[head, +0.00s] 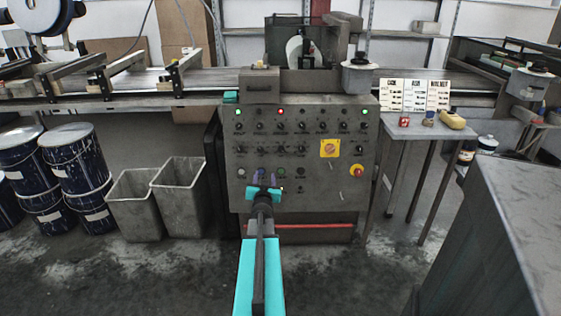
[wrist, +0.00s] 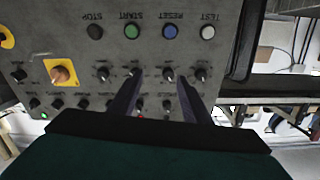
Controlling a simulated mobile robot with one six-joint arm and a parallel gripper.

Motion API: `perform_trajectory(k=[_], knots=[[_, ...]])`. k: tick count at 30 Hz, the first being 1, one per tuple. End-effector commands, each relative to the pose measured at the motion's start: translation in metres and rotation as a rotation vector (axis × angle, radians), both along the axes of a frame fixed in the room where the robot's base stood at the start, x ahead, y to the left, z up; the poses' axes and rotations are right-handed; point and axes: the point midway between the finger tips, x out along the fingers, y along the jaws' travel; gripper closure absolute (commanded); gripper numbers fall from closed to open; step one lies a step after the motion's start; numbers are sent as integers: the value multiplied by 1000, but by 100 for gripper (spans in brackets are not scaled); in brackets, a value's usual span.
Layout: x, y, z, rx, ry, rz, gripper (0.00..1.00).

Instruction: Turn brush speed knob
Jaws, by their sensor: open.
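The grey control panel (head: 310,120) stands ahead of me with rows of small dark knobs; their labels are too small to read, so I cannot tell which is the brush speed knob. My gripper (head: 265,178) is in front of the panel's lower left part. In the wrist view the picture is upside down and my gripper (wrist: 160,76) is open, its two dark fingers apart. One dark knob (wrist: 168,75) shows between the fingertips, and another knob (wrist: 133,73) shows beside the left fingertip. Contact cannot be told. Nothing is held.
The panel has a yellow-backed rotary switch (head: 329,148) and a red button (head: 357,170) on the right. Two grey bins (head: 135,205) and blue drums (head: 75,165) stand at left. A small table (head: 400,128) stands at right, and a grey block (head: 510,220) at the near right.

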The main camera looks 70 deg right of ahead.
Motion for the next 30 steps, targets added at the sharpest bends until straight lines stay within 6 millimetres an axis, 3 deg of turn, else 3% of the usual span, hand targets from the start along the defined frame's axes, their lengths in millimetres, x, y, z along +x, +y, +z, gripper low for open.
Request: perform_trajectory(k=[3,8,22,30], knots=[[-33,-21,15,-59,-26,-58,56],[-51,-30,29,-96,-43,-90,56],[-52,-32,30,-96,-43,-92,56],[-48,-46,29,-96,-43,-92,56]])
